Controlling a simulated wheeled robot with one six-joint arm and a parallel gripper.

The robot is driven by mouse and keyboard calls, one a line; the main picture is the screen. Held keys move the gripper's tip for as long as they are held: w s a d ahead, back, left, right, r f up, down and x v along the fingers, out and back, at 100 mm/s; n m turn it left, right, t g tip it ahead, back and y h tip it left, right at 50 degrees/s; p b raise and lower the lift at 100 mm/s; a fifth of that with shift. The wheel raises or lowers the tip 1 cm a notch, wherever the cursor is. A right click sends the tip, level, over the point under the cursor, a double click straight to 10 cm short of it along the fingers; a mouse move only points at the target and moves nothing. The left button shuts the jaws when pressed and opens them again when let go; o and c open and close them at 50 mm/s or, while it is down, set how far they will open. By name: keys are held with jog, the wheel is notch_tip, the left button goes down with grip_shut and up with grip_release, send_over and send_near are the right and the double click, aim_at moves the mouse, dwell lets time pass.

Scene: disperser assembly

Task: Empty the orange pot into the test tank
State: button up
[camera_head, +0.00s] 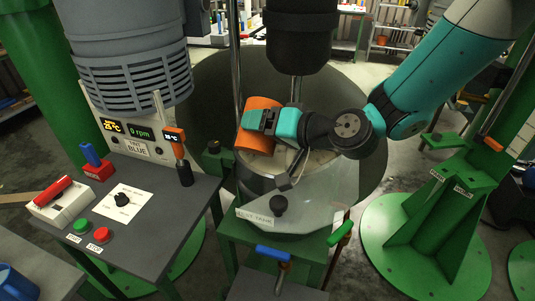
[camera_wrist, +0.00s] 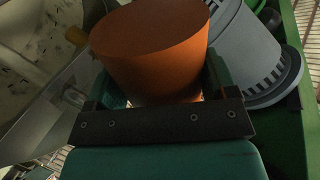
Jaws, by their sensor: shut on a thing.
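The orange pot (camera_head: 262,104) is held by my gripper (camera_head: 262,122) over the test tank. It is tilted in the head view, and my gripper's fingers are shut on its side. The pot's outer side fills the middle of the wrist view (camera_wrist: 150,50). Its inside and contents are hidden. The test tank (camera_head: 315,214) is a metal vessel with a clear sloped front and a "TEST TANK" label, standing on a green stand. Something pale shows inside the tank below the pot. The black mixer head (camera_head: 302,35) with its shaft stands just behind the pot.
A control bench (camera_head: 150,215) with displays, knob and green and red buttons stands at left. A large grey motor housing (camera_head: 125,50) hangs above it. A green stand (camera_head: 440,195) is at right. A blue-handled valve (camera_head: 274,253) is below the tank.

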jog(key=shift+w+f+m+g+p, duration=0.1)
jog(key=shift+f+m+g+p, duration=0.3)
jog(key=shift+f, duration=0.45)
jog(key=shift+f+m+g+p, duration=0.2)
jog(key=shift+f+m+p, duration=0.4)
jog(key=shift+f, duration=0.25)
dwell(1.2)
jog(key=shift+w+d+f+m+g+p, duration=0.1)
jog(key=shift+f+m+g+p, duration=0.3)
jog(key=shift+p, duration=0.5)
jog(key=shift+w+f+m+g+p, duration=0.1)
jog(key=shift+m+g+p, duration=0.1)
jog(key=shift+m+p, duration=0.5)
dwell(3.5)
